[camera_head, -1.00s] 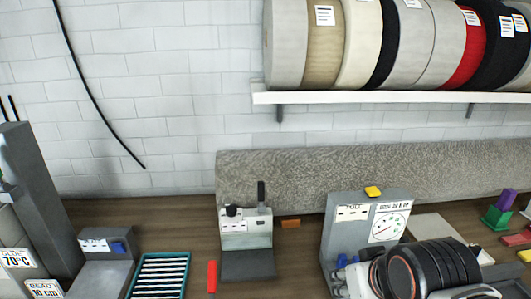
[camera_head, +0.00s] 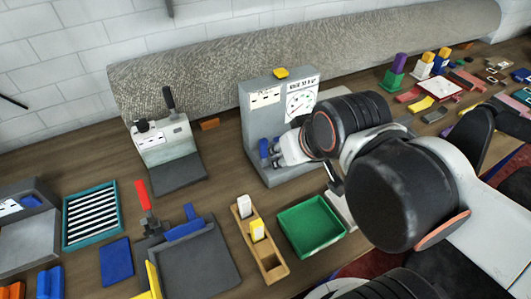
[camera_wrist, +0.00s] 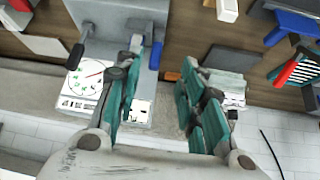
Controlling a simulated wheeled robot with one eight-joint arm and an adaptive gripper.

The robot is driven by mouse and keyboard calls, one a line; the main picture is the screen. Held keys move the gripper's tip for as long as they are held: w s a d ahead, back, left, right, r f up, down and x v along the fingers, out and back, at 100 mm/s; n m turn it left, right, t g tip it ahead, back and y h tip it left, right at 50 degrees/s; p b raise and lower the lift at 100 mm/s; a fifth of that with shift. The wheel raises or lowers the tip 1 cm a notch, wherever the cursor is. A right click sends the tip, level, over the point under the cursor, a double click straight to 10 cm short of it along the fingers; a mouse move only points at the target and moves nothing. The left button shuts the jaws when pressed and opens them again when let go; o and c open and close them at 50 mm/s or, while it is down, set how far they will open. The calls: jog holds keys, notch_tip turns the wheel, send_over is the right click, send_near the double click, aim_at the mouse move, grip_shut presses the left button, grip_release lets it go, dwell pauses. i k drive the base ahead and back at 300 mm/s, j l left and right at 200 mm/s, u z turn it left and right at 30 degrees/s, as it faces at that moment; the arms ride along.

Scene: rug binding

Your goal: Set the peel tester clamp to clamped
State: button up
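The peel tester (camera_head: 258,118) is a grey upright block with a round dial in the head view, behind the middle of the bench. Blue handle parts (camera_head: 264,148) show low on its left front. My wrist hides part of the tester in the head view.
A small grey device with a black lever (camera_head: 166,140) stands left of the tester. In front lie a green tray (camera_head: 312,228), a wooden holder (camera_head: 272,270) and a grey plate tool with a red handle (camera_head: 143,195). A rolled rug (camera_head: 200,75) lies behind.

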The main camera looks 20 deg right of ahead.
aim_at(263, 143)
jog(key=k+j+z, duration=0.15)
jog(key=k+j, duration=0.2)
jog(key=k+j+z, duration=0.1)
jog(key=k+j, duration=0.15)
jog(key=k, duration=0.35)
jog(key=k+j+z, duration=0.15)
jog(key=k+j, duration=0.15)
jog(key=k, duration=0.15)
